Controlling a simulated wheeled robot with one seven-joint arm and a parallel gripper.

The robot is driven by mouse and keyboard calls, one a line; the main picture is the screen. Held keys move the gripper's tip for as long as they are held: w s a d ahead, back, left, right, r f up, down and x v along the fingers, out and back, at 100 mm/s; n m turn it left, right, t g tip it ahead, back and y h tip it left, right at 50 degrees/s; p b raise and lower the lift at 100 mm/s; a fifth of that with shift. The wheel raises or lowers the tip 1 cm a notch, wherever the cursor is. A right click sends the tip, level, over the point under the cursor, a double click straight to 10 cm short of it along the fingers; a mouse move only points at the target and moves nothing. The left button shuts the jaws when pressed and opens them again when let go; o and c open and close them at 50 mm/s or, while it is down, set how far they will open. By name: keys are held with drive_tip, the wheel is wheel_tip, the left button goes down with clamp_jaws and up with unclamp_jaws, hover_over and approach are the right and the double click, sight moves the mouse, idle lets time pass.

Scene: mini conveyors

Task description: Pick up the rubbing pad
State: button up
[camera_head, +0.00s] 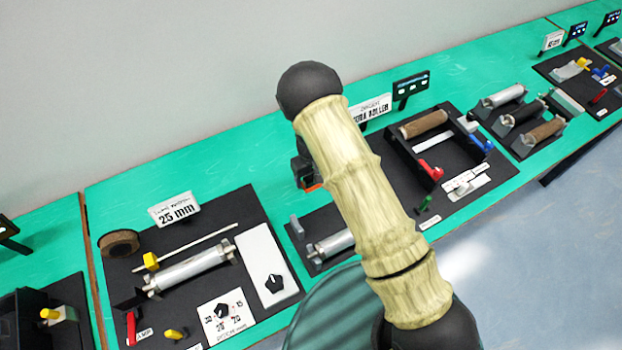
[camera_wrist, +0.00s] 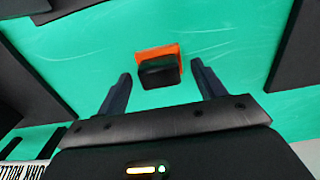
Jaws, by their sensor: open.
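The rubbing pad, a small block with an orange base and a black top, shows in the wrist view (camera_wrist: 158,70). It lies on the bare green bench top between dark boards. My gripper (camera_wrist: 161,68) is open, with one dark finger on each side of the pad and a gap to each. The pad looks to be around or just beyond the fingertips; the height between them is unclear. In the head view my arm covers most of this spot, and only a small orange patch (camera_head: 312,187) shows beside it, which may be the pad.
A dark board (camera_head: 262,226) with a roller, a tape ring (camera_head: 119,243) and a 25 mm sign (camera_head: 174,209) is at left. Another board with a roller frame (camera_head: 446,160) is at right. In the wrist view, a lettered sign (camera_wrist: 22,173) is at lower left.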

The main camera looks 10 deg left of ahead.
drive_tip(key=shift+f, duration=0.55)
drive_tip(key=c, duration=1.1)
